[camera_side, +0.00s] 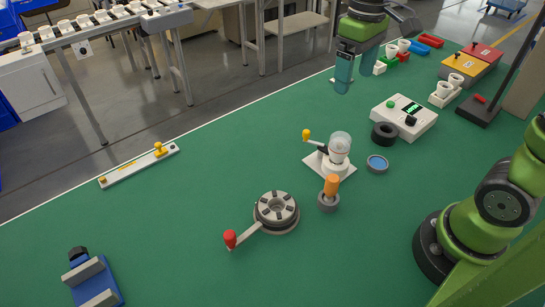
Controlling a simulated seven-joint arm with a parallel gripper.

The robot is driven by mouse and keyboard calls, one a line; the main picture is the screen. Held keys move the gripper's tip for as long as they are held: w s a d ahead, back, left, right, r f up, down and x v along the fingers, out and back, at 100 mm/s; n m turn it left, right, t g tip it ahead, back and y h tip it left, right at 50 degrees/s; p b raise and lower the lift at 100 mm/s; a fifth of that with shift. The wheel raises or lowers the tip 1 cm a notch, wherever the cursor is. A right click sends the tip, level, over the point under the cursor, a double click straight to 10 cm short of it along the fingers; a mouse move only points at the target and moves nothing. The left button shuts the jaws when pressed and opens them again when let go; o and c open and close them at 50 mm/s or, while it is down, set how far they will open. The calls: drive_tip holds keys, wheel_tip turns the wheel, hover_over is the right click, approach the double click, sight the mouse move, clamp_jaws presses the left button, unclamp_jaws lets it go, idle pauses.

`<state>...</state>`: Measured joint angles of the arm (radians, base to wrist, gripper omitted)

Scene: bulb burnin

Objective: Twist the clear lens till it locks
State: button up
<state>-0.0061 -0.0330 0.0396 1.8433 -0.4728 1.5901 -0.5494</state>
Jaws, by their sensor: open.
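The clear lens (340,142) is a see-through dome, upright on a white holder (334,166) near the middle of the green bench. My gripper (343,82) has teal fingers pointing down and is open and empty. It is above the far part of the bench, beyond the lens in the picture and apart from it.
An orange-handled tool (330,188) stands close in front of the holder. A grey round fixture (276,211) with a red-knobbed crank is front left. A blue dish (377,164), black ring (384,133) and white control box (405,117) lie right. The bench's left middle is mostly clear.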

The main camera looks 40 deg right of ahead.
sight(342, 137)
wheel_tip(342, 137, down, 16)
drive_tip(key=shift+f, duration=0.1)
idle(0.4)
drive_tip(key=shift+c, duration=0.4)
drive_tip(key=c, duration=1)
drive_tip(key=shift+m, duration=1.5)
drive_tip(key=shift+m, duration=0.8)
drive_tip(key=o, duration=1.1)
drive_tip(key=shift+c, duration=0.2)
